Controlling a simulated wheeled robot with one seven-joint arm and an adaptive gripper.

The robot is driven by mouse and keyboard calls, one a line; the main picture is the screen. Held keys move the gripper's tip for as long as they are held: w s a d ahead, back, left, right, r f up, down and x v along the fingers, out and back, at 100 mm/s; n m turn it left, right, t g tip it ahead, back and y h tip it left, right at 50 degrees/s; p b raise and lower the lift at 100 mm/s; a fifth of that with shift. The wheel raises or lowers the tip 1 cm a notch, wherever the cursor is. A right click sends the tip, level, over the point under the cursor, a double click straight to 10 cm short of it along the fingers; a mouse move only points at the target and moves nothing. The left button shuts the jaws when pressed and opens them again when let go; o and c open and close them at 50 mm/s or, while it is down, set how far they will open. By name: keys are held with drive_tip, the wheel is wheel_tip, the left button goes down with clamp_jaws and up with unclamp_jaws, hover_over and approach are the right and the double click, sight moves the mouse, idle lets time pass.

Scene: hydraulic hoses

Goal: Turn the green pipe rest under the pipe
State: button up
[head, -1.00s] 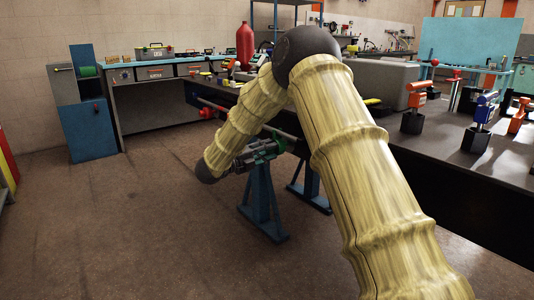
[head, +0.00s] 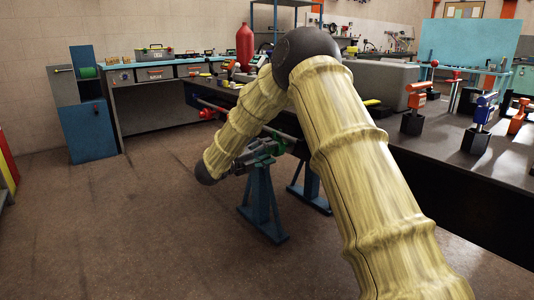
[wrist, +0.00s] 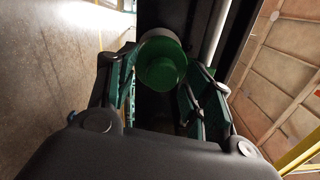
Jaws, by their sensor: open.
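The green pipe rest (wrist: 162,66) shows in the wrist view as a round green knob-like part between my two fingers. My gripper (wrist: 160,84) is open, with one green-edged finger on each side of it. I cannot tell whether a finger touches it. In the head view, my gripper (head: 266,149) is low in the middle, at the top of a blue stand (head: 262,198), and part of the green rest (head: 282,146) shows just beyond it. A grey pipe (wrist: 216,30) runs past the rest in the wrist view. My arm hides part of the pipe in the head view.
A second blue stand (head: 309,186) is close behind the first. A long dark bench (head: 460,185) with several small clamp-like tools runs along the right. A red bottle (head: 244,47) and a blue cabinet (head: 88,110) are farther back.

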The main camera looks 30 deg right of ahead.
drive_tip(key=a, duration=1.1)
drive_tip(key=shift+s+a+f, duration=0.25)
drive_tip(key=shift+s+a, duration=0.15)
drive_tip(key=shift+s, duration=0.05)
